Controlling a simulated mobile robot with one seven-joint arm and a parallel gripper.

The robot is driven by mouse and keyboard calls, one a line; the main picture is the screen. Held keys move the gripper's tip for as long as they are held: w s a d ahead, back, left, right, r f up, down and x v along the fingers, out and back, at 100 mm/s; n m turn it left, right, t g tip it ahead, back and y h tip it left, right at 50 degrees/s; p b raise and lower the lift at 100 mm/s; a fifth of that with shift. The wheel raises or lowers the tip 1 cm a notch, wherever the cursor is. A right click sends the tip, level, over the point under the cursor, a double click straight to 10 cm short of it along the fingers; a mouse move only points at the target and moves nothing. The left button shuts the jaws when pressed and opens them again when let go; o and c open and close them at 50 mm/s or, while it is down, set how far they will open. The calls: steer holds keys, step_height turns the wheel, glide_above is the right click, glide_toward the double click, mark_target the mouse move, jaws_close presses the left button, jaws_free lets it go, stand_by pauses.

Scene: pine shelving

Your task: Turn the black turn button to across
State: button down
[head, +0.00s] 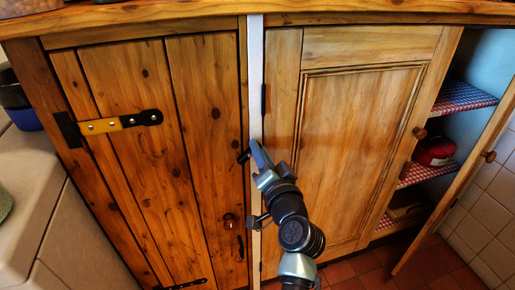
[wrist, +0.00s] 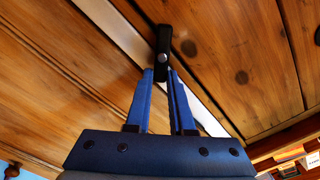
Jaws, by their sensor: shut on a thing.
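The black turn button (wrist: 163,42) is a short dark bar with a round silver screw head, seen in the wrist view beside the white upright strip. It lies at a slant to the strip, neither clearly along nor clearly across it. In the head view, the button (head: 243,157) shows as a small dark tip at the edge of the left door. My gripper (wrist: 161,76) has its two blue fingers closed on the button's near end. In the head view, my gripper (head: 259,153) is against the white strip and hides most of the button.
At the right, an open door shows shelves (head: 460,97) and a red object (head: 433,151).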

steer(key=shift+w+d+f+m+p, duration=0.1)
steer(key=shift+f+m+p, duration=0.25)
steer(key=shift+m, duration=1.05)
steer(key=shift+s+d+f+m+p, duration=0.15)
steer(key=shift+f+m+p, duration=0.15)
steer(key=shift+m, duration=1.1)
steer(key=shift+w+d+f+m+p, duration=0.15)
steer(key=shift+f+m+p, duration=0.15)
steer(key=shift+m, duration=1.1)
steer(key=c, duration=0.8)
jaws_free()
steer(key=p+v, duration=0.1)
steer(key=v, duration=1.2)
steer(key=shift+p, duration=0.35)
